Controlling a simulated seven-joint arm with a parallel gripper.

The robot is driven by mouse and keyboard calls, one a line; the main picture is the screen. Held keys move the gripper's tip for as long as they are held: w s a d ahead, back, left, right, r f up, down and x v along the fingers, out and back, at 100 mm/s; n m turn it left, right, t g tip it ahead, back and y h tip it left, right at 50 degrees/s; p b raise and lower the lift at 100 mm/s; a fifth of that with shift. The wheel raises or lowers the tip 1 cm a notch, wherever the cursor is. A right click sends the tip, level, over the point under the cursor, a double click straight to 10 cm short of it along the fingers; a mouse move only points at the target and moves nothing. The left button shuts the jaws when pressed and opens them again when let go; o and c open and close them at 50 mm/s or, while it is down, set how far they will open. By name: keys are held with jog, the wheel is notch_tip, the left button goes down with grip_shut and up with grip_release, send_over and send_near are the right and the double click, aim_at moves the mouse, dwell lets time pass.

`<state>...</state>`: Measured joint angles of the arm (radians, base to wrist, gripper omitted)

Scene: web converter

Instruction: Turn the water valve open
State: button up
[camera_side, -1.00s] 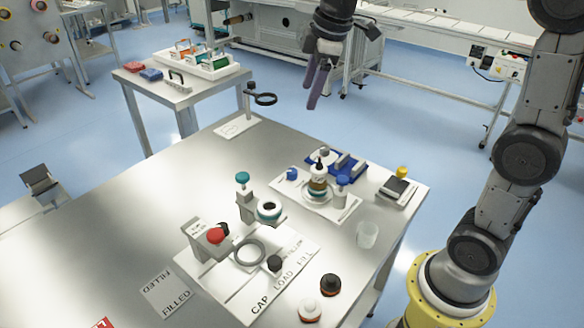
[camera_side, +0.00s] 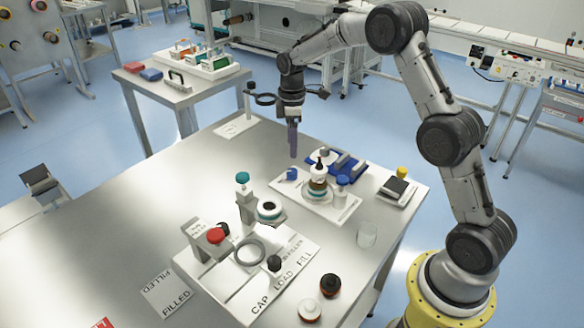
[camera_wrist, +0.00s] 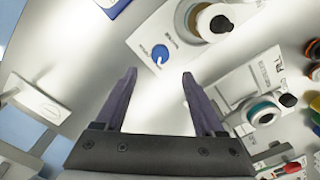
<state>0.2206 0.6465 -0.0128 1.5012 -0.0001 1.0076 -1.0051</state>
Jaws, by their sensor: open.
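A small blue knob (camera_side: 292,173) stands at the left end of a white plate (camera_side: 331,212) on the steel table. In the wrist view the same blue knob (camera_wrist: 160,54) has a white pointer mark and printed text beside it. I take it for the water valve, but its label is too small to read. My gripper (camera_side: 293,156) points down with its purple fingers above and near the knob. In the wrist view my gripper (camera_wrist: 158,75) is open and empty, and the knob appears just beyond the gap between the fingertips. No contact shows.
A dropper bottle (camera_side: 318,181) and a blue-capped post (camera_side: 342,184) stand on the same plate. A blue fixture (camera_side: 350,166) lies behind it. A teal-knobbed stand (camera_side: 243,180) is to the left, and a clear cup (camera_side: 367,235) to the right. A magnifier stand (camera_side: 240,126) is behind left.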

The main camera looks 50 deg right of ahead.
aim_at(292, 171)
notch_tip(292, 171, down, 9)
jog(key=shift+f, duration=0.1)
dwell(0.4)
grip_shut()
